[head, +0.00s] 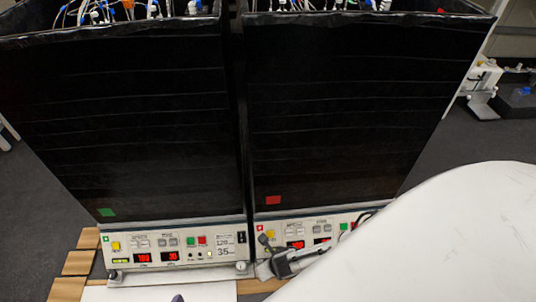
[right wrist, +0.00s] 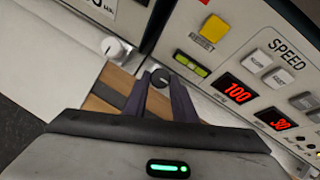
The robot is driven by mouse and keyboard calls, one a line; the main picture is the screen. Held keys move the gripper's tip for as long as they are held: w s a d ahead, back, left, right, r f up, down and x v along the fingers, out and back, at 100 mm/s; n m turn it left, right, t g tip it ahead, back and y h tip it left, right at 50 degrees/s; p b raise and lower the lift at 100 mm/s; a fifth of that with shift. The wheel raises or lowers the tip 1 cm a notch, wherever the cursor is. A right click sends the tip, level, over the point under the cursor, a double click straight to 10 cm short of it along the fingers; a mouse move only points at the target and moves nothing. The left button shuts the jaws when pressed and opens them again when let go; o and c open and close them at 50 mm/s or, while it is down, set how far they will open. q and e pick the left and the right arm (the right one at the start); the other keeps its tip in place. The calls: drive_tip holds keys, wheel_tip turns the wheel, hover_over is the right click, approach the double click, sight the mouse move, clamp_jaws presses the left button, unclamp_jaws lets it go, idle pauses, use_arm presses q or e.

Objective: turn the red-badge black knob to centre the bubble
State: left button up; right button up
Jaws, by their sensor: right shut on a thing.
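The red-badge unit is the right one, with a small red badge (head: 260,228) on its front panel. In the right wrist view its black knob (right wrist: 160,77) sits at the panel's lower corner. My right gripper (right wrist: 160,92) is shut on this knob, one dark finger on each side. In the head view the right gripper (head: 274,264) is at that unit's lower left corner and hides the knob. A yellow-green bubble level (right wrist: 191,66) lies beside the knob; its bubble is too small to place. A dark tip (head: 178,298) at the bottom edge may be my left gripper.
The green-badge unit (head: 170,250) stands close on the left, with a white knob (right wrist: 113,48) near the gap. A yellow button (right wrist: 214,29) and a lit SPEED display (right wrist: 233,90) are near the right gripper. Wooden slats (head: 80,262) lie below; my white arm covers the right.

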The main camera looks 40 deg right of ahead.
drive_tip(key=shift+n, duration=0.5)
use_arm(q)
drive_tip(key=shift+r, duration=0.1)
use_arm(e)
drive_tip(key=o, duration=1)
drive_tip(key=shift+o, duration=0.2)
use_arm(q)
drive_tip(key=shift+r, duration=0.1)
use_arm(e)
drive_tip(key=shift+r, duration=0.1)
drive_tip(key=shift+s+r+p, duration=0.2)
drive_tip(key=shift+r+p, duration=0.15)
drive_tip(key=shift+p, duration=0.1)
use_arm(q)
drive_tip(key=shift+s+a+n+t+y+p, duration=0.1)
drive_tip(key=shift+s+a+n+y+p, duration=0.2)
drive_tip(key=shift+a+p, duration=0.65)
drive_tip(key=shift+s+a+n+t+y+p, duration=0.15)
drive_tip(key=shift+a+y+p, duration=0.35)
drive_tip(key=shift+p, duration=0.9)
drive_tip(key=shift+s+a+n+t+y+p, duration=0.15)
drive_tip(key=shift+s+a+y+p, duration=0.15)
drive_tip(key=shift+a+p, duration=0.7)
use_arm(e)
drive_tip(key=v, duration=0.9)
drive_tip(key=shift+d+r, duration=0.15)
drive_tip(key=shift+d, duration=0.05)
